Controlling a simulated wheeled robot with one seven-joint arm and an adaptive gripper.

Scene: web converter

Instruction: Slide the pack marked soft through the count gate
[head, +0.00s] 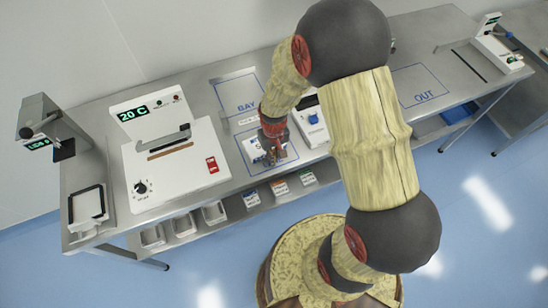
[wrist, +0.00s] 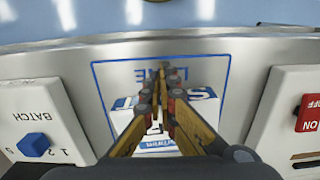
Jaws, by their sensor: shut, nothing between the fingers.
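A white pack with blue lettering (wrist: 205,97) lies inside a blue outlined square marked LINE on the steel table. Its lettering starts with S; my gripper hides the rest, so I cannot read the full word. The pack also shows in the head view (head: 254,152), partly behind my gripper. My gripper (wrist: 159,88) is shut and empty, its fingertips over the pack; I cannot tell if they touch it. In the head view my gripper (head: 275,152) points down at the square. No part is clearly labelled as a count gate.
A BATCH box with a blue knob (wrist: 34,143) stands beside the square. A white sealer-like machine reading 20 C (head: 178,160) stands left. BAY (head: 236,90) and OUT (head: 420,86) areas look empty. Another device (head: 500,50) stands far right. Several small packs lie on the lower shelf.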

